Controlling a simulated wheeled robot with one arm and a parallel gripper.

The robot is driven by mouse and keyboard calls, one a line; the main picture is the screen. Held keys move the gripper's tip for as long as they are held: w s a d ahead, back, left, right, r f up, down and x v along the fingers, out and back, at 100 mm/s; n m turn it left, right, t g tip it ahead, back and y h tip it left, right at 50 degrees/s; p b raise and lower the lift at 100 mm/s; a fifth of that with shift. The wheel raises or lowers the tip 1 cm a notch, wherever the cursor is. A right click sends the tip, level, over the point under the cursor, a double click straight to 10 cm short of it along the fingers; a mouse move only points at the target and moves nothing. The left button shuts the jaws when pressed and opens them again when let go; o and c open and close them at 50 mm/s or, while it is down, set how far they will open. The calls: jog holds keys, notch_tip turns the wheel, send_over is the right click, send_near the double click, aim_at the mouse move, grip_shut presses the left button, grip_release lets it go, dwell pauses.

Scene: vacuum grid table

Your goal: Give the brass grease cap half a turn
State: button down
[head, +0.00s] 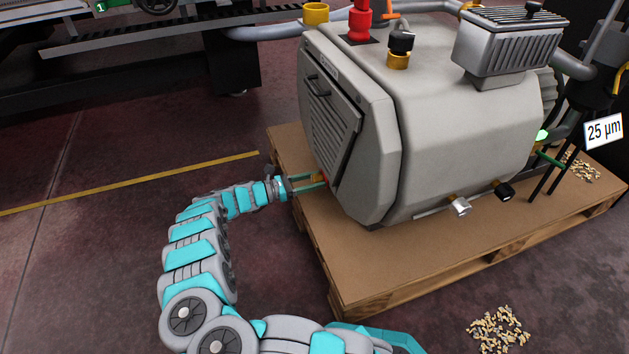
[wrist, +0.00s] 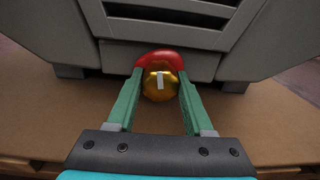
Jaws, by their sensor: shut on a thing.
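The brass grease cap (wrist: 158,88) sits low on the front of the grey pump housing (head: 350,110). It is round and golden, with a pale upright mark on its face and a red part (wrist: 158,62) just above and behind it. My gripper (wrist: 160,86) has its two green fingers on either side of the cap and is shut on it. In the head view my gripper (head: 312,182) reaches in at the pump's lower left side, where the cap itself is mostly hidden.
The pump stands on a cardboard-topped wooden pallet (head: 440,250). Its louvred panel (wrist: 165,22) is right above the cap. Small brass bits (head: 498,330) lie on the floor at the front right. A dark bench frame (head: 110,95) stands at the back left. The floor to the left is clear.

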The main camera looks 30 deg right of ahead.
jog(key=shift+m, duration=0.8)
jog(key=shift+c, duration=1.4)
grip_release()
jog(key=shift+a, duration=0.1)
jog(key=v, duration=0.7)
jog(key=shift+a, duration=0.3)
jog(key=shift+w, duration=0.1)
